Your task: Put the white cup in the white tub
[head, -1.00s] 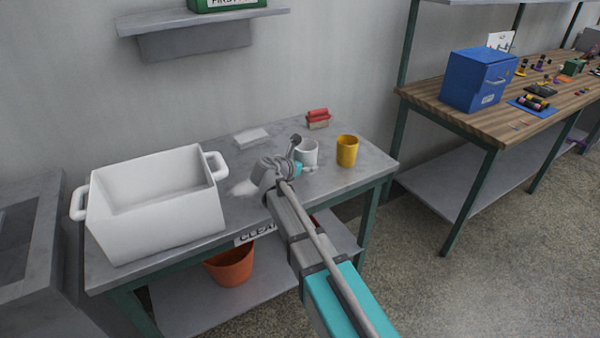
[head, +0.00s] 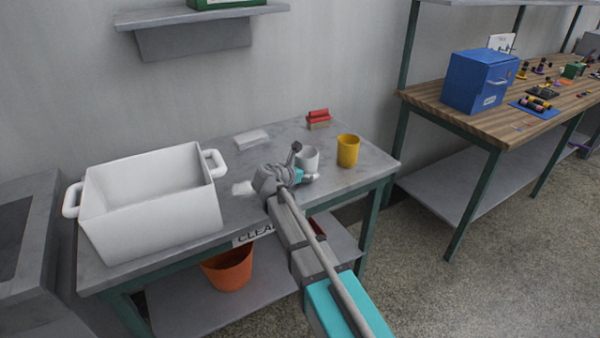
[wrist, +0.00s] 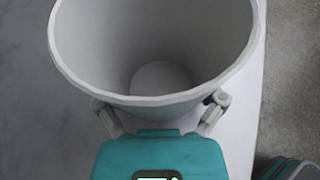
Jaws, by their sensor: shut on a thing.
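The white cup (head: 308,156) stands upright at the right part of the grey table, partly hidden by my arm in the head view. In the wrist view the cup (wrist: 155,45) fills the upper middle, open and empty inside. My gripper (wrist: 160,115) is shut on the cup, with a finger on each side of its wall. In the head view my gripper (head: 302,172) is at the cup's near side. I cannot tell whether the cup's base is touching the table. The white tub (head: 160,222) sits at the table's left end, open at the top, with two side handles.
A yellow cup (head: 348,151) stands just right of the white cup. A red-topped brush (head: 318,119) and a pale flat block (head: 251,139) lie behind. A white cloth-like thing (head: 243,188) lies between tub and gripper. An orange bucket (head: 229,269) is on the shelf below.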

